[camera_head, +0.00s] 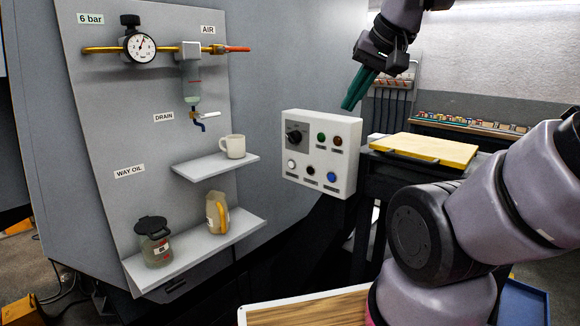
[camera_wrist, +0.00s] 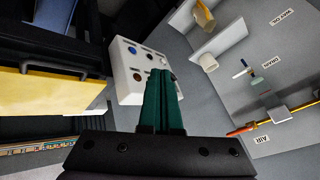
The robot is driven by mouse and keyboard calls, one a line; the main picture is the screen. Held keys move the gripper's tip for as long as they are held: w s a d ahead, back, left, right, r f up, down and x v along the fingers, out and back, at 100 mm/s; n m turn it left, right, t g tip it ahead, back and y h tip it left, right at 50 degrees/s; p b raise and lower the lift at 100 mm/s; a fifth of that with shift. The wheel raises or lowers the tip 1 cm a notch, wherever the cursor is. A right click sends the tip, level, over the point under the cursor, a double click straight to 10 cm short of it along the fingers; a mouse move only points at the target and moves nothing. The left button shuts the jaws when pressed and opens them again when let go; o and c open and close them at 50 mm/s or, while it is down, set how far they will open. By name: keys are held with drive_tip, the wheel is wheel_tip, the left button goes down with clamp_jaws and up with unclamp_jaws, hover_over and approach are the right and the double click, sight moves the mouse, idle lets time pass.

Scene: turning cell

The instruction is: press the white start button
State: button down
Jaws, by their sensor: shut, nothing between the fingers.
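The white control box (camera_head: 321,153) hangs on the grey machine wall. The white button (camera_head: 291,164) is at the lower left of its face, below a black rotary knob (camera_head: 294,137). A black button (camera_head: 310,170) and a blue button (camera_head: 331,177) sit to its right. A green (camera_head: 321,137) and a red button (camera_head: 337,141) are above. My gripper (camera_head: 349,106), with green fingers shut and empty, points down near the box's upper right corner, apparently apart from it. In the wrist view the box (camera_wrist: 128,88) appears upside down, and the fingers (camera_wrist: 161,74) cover part of it.
A yellow-topped stand (camera_head: 428,149) is right of the box. Left are shelves with a white mug (camera_head: 235,146), a yellow-handled jug (camera_head: 217,213) and a dark-lidded jar (camera_head: 154,240). A gauge (camera_head: 139,47) and air line are above. Space before the box's face looks clear.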

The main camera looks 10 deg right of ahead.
idle(0.8)
drive_tip(key=n+t+h, duration=0.1)
drive_tip(key=n+h, duration=0.6)
drive_tip(key=n, duration=1.1)
approach(291, 165)
drive_tip(key=s+a+f, duration=0.2)
drive_tip(key=a+f, duration=0.4)
drive_tip(key=shift+a+r, duration=0.1)
drive_tip(key=shift+a, duration=0.1)
drive_tip(key=shift+w, duration=0.1)
drive_tip(key=shift+w+d, duration=0.85)
drive_tip(key=shift+d, duration=0.35)
drive_tip(key=shift+w+d, duration=0.85)
drive_tip(key=shift+d, duration=0.35)
drive_tip(key=shift+w+d, duration=0.85)
drive_tip(key=shift+d, duration=0.35)
drive_tip(key=shift+d, duration=0.1)
